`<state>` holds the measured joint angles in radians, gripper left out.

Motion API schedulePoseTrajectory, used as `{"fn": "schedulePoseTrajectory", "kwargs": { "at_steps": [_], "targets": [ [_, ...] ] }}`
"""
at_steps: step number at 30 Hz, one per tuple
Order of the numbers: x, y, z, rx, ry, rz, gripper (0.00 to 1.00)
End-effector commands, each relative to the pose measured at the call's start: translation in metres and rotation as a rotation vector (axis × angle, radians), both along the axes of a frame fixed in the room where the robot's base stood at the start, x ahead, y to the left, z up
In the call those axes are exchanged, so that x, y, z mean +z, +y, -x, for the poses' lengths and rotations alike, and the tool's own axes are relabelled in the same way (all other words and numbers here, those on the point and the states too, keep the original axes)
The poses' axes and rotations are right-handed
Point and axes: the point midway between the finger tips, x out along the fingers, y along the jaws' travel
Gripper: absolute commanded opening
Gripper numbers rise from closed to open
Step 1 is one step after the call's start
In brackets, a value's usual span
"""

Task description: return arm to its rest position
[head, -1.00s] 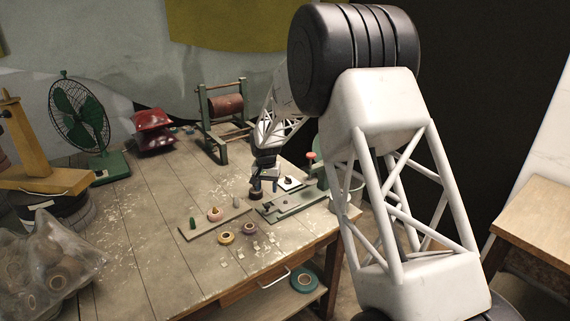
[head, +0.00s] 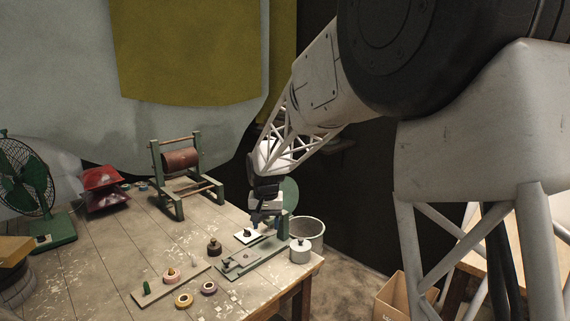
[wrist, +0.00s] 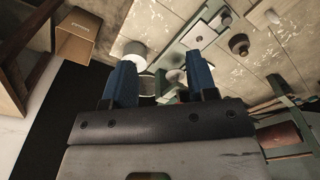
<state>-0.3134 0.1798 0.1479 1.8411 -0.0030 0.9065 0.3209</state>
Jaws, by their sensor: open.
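My gripper (head: 264,222) hangs at the end of my arm above the green winding fixture (head: 232,266) near the table's right end in the head view. In the wrist view its two blue fingers (wrist: 161,85) are wide apart with nothing held between them. A white square plate with a dark knob (head: 247,236) is just left of and below the gripper. A dark round spool (head: 214,247) stands on the table left of the fixture. It also shows in the wrist view (wrist: 239,44).
A white canister (head: 300,251) and a wire basket (head: 307,230) stand right of the fixture. A board with small pegs (head: 170,282) and tape rolls (head: 184,300) lie in front. A reel stand (head: 181,166) stands behind. A cardboard box (wrist: 77,36) is off the table.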

Motion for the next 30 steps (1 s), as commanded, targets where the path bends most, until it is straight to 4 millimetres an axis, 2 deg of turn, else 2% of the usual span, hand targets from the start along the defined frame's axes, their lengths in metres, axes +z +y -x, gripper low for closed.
{"fn": "schedulePoseTrajectory", "kwargs": {
  "at_steps": [3,13,30],
  "targets": [
    [0.018,-0.022,0.022,-0.002,-0.011,-0.002,0.53],
    [0.056,-0.077,0.083,-0.005,-0.038,-0.004,0.53],
    [0.092,-0.155,0.203,-0.008,-0.085,-0.001,0.53]
  ]
}}
